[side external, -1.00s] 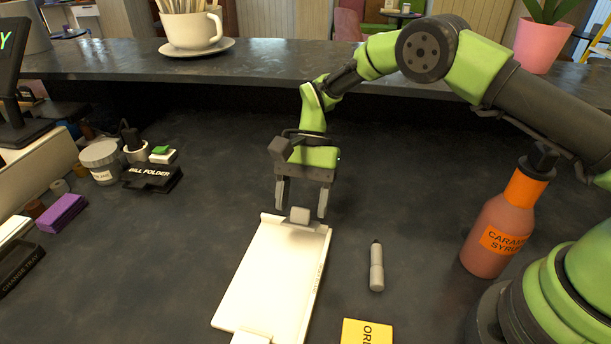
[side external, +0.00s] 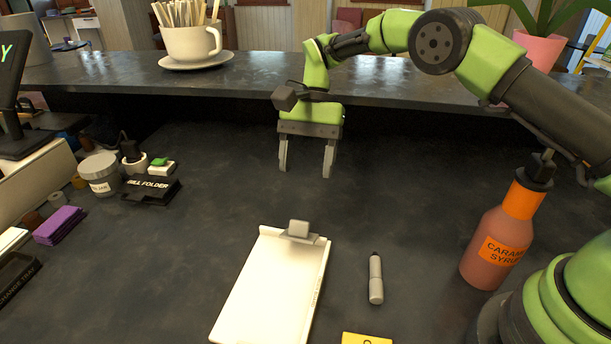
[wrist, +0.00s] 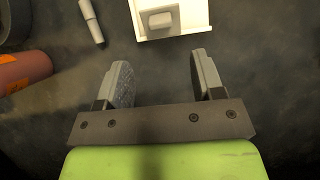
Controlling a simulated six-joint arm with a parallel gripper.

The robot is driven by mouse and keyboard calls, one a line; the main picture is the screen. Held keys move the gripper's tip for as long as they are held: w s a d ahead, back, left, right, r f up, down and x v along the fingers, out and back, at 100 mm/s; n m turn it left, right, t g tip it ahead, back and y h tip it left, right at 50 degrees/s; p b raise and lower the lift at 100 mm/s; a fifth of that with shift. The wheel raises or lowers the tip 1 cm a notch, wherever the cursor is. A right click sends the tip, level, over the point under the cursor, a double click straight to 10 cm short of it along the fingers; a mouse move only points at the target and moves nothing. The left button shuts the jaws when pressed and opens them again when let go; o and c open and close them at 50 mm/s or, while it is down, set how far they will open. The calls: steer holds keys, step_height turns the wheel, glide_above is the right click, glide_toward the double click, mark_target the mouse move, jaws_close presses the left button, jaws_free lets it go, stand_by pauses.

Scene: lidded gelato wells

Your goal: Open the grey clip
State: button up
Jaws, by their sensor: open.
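A white clipboard (side external: 268,290) lies on the dark counter. The grey clip (side external: 298,228) is a small block at its far end, with its tab standing up from the board. The clip also shows in the wrist view (wrist: 160,19), at the top centre, ahead of my fingers. My gripper (side external: 306,172) is open and empty. It hangs above and beyond the clip, apart from it. In the wrist view, nothing is between my fingertips (wrist: 160,62). I cannot tell whether the clip's jaw is lifted off the board.
A grey marker (side external: 376,280) lies right of the clipboard, and a yellow card (side external: 366,339) is at the front edge. A caramel syrup bottle (side external: 497,240) stands at the right. A bill folder (side external: 152,189) and purple napkins (side external: 60,224) are at the left. The raised ledge (side external: 250,72) runs behind.

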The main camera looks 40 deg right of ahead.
mark_target(300, 221)
steer(key=shift+t+h, duration=0.5)
steer(key=x, duration=0.6)
steer(key=s+a+x, duration=0.1)
steer(key=x, duration=0.2)
steer(key=shift+r, duration=0.15)
steer(key=c, duration=0.9)
steer(key=shift+c, duration=0.2)
